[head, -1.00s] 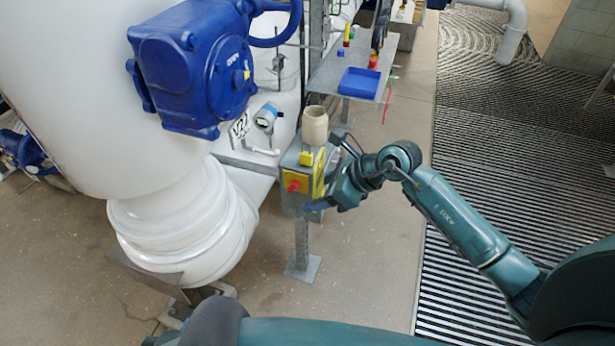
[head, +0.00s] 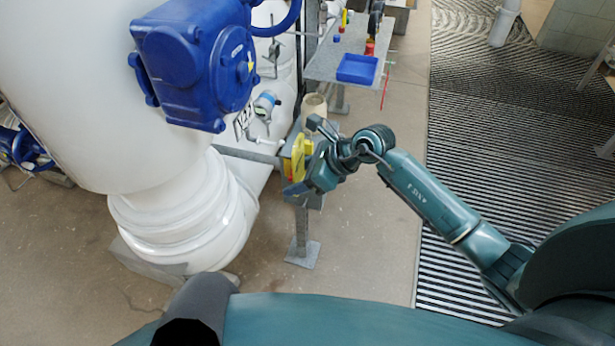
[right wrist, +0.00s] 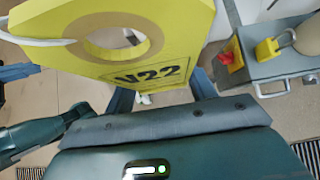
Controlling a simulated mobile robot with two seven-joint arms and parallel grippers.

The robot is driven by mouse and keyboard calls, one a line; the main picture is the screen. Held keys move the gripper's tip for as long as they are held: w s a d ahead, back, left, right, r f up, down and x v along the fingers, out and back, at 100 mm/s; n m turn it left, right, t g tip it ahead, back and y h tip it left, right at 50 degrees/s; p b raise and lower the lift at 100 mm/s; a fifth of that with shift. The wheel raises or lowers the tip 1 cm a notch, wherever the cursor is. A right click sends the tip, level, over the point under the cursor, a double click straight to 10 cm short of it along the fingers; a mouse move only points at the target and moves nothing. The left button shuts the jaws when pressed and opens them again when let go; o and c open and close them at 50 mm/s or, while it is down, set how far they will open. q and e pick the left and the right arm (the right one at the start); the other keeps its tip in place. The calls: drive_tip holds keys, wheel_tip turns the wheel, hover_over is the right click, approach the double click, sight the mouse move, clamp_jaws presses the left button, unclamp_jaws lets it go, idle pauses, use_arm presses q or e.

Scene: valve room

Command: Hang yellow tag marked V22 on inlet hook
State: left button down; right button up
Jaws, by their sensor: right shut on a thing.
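The yellow tag (right wrist: 175,45), printed V22, fills the upper part of the right wrist view. It has a round hole and a white cord (right wrist: 35,40) looping off to the left. My right gripper (right wrist: 162,90) is shut on the tag's lower edge. In the head view the tag (head: 299,158) is upright in front of the grey box, and my right gripper (head: 308,165) holds it from the right. I cannot make out the inlet hook. My left gripper is not in view.
The grey box (right wrist: 275,72) on a post carries a yellow padlock (right wrist: 268,50), a red part (right wrist: 231,56) and a beige cup (head: 314,104). A blue actuator (head: 195,65) and a large white pipe (head: 75,90) stand left. A shelf behind holds a blue tray (head: 357,69).

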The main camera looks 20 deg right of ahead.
drive_tip(key=shift+w+a+f+b, duration=0.3)
drive_tip(key=shift+w+a, duration=0.25)
drive_tip(key=shift+a, duration=0.25)
drive_tip(key=shift+w+a+f+b, duration=0.15)
drive_tip(key=shift+w+a+b, duration=0.35)
drive_tip(key=shift+a, duration=0.25)
drive_tip(key=shift+w+a+f+b, duration=0.3)
drive_tip(key=shift+w+a, duration=0.25)
drive_tip(key=shift+a, duration=0.25)
drive_tip(key=o, duration=1)
drive_tip(key=shift+o, duration=0.2)
drive_tip(key=shift+r, duration=0.1)
drive_tip(key=v, duration=1.3)
drive_tip(key=shift+s, duration=0.1)
